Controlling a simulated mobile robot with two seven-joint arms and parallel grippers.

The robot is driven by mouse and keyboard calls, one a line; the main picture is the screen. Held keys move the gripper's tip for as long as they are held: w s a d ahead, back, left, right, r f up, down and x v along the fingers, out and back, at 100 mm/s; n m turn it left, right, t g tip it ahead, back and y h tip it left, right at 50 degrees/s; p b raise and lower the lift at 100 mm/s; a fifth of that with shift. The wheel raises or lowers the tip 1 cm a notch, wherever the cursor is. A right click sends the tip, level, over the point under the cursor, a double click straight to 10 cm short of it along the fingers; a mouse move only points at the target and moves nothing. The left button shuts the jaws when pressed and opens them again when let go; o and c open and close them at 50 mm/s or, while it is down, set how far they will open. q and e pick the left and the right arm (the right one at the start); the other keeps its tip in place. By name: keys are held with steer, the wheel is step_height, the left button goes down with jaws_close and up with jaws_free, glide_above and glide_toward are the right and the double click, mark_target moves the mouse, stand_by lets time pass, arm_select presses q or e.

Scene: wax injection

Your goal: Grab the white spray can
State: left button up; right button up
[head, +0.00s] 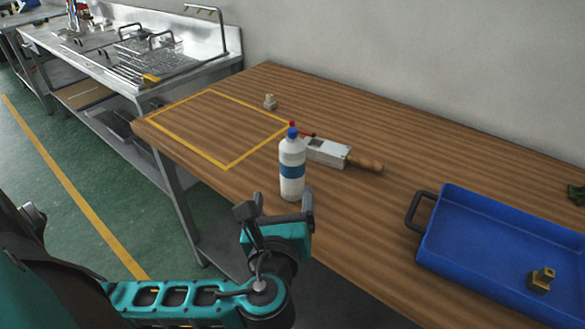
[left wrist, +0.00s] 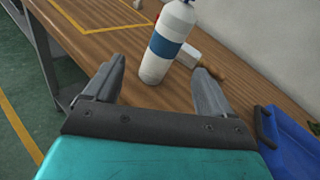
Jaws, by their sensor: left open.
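The white spray can (head: 292,170) stands upright on the wooden table near its front edge. It has a blue band and a blue cap with a bit of red at the top. My left gripper (head: 278,207) is open and empty, just in front of the can and at the table's front edge. In the left wrist view the can (left wrist: 167,45) shows beyond and between the two fingers of the left gripper (left wrist: 160,90), apart from them. Its top is cut off there. My right gripper is not in view.
A grey tool with a wooden handle (head: 328,152) lies right behind the can. A small beige piece (head: 270,102) stands farther back beside a yellow taped square (head: 228,165). A blue tray (head: 470,235) with a brass piece (head: 541,279) sits to the right. The table (head: 390,215) is bare between can and tray.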

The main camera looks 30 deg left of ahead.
mark_target(291, 162)
arm_select(q)
steer(key=w+a+m, duration=0.1)
steer(key=w, duration=0.1)
steer(key=w+a+r+m+t, duration=0.1)
steer(key=w, duration=0.1)
steer(key=w+a, duration=0.1)
steer(key=w, duration=0.2)
steer(key=shift+a+r+m, duration=0.1)
steer(key=shift+r+m, duration=0.3)
steer(key=shift+r+x, duration=0.2)
steer(key=shift+x, duration=1.2)
steer(key=shift+r+x, duration=0.25)
steer(key=shift+x, duration=1.15)
steer(key=c, duration=1.1)
steer(key=shift+c, duration=0.2)
steer(key=shift+r, duration=0.1)
